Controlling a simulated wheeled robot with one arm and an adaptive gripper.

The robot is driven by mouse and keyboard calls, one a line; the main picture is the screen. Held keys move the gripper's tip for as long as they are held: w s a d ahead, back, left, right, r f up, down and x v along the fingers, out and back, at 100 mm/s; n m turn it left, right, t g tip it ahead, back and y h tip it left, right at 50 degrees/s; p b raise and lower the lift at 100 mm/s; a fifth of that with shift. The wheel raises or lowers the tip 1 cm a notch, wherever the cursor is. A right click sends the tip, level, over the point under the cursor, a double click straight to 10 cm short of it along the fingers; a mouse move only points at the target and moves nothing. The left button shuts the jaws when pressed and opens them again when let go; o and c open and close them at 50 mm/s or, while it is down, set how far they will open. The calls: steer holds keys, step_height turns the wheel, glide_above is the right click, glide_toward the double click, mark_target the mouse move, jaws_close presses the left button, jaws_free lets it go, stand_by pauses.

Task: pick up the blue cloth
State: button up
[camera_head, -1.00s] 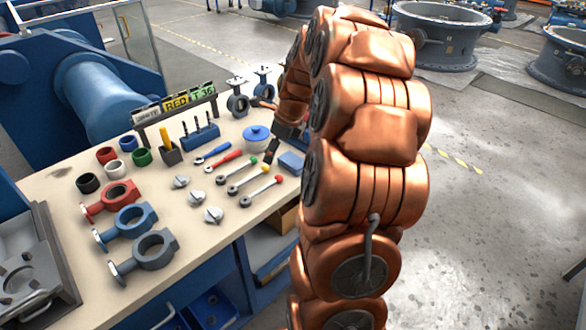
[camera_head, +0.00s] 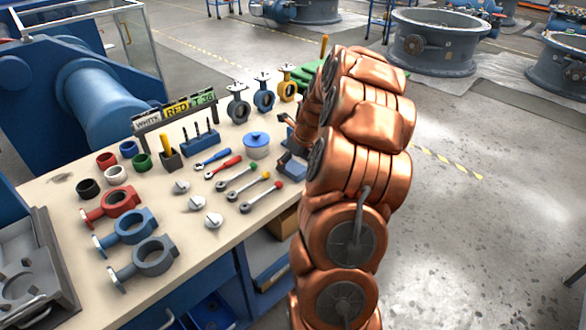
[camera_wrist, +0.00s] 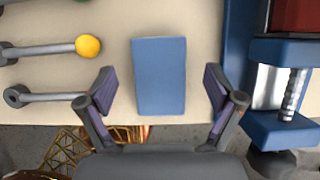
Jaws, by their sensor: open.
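The blue cloth (camera_wrist: 159,75) is a flat, folded rectangle lying on the beige bench top, near the bench edge. In the wrist view it sits between the two fingers of my gripper (camera_wrist: 159,88), with a gap on each side. My gripper is open and empty, and its fingers do not appear to touch the cloth. In the head view the cloth (camera_head: 292,168) is partly visible beside my copper arm, which hides some of that area.
A blue vise (camera_wrist: 285,100) stands close to the right finger in the wrist view. Levers with coloured knobs (camera_head: 262,190) lie left of the cloth. A blue-lidded pot (camera_head: 256,145) stands behind them. Several valve bodies (camera_head: 238,103) stand at the back of the bench.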

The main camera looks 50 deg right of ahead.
steer(key=shift+w+f, duration=0.25)
steer(key=shift+f, duration=0.4)
steer(key=c, duration=1.1)
